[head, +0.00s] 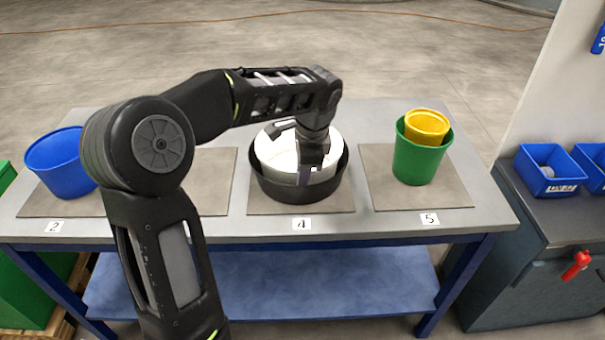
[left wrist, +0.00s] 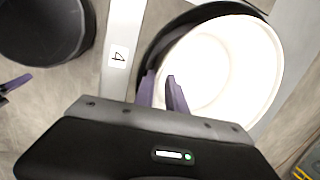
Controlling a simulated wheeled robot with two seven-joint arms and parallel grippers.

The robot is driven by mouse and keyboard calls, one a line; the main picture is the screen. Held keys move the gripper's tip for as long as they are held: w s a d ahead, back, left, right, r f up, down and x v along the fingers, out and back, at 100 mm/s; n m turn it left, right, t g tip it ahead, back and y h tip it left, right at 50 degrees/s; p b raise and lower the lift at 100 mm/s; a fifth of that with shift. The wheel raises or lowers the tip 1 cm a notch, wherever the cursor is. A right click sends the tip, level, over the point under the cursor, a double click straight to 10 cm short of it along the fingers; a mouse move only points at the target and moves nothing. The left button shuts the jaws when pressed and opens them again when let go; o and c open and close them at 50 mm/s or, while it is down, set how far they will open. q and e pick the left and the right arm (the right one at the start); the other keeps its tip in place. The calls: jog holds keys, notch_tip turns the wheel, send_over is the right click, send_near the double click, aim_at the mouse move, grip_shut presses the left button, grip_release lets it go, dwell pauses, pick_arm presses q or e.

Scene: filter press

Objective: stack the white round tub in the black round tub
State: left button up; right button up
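The white round tub (head: 275,152) is inside the black round tub (head: 297,195), which stands on the mat at place 4. In the left wrist view, the white tub (left wrist: 222,72) fills most of the black tub, whose rim (left wrist: 160,50) shows as a dark crescent around one side. I cannot tell whether the white tub rests on the bottom. My left gripper (head: 308,172) is at the white tub's near rim. Its purple fingers (left wrist: 162,90) close on the wall, one on each side. A purple fingertip at the left wrist view's edge looks like my right gripper (left wrist: 14,84); its opening is unclear.
A blue tub (head: 60,165) stands at place 2. A green tub (head: 418,160) with a yellow tub (head: 427,126) in it stands at place 5. Blue bins (head: 548,170) sit on a side bench at right. The table (head: 230,232) front edge is clear.

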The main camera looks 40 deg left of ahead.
pick_arm(q)
jog(key=w+p+v, duration=0.1)
jog(key=p+v, duration=0.1)
jog(key=v, duration=1)
jog(key=shift+s+r+p, duration=0.15)
jog(key=shift+s+p, duration=0.15)
jog(key=shift+s, duration=0.25)
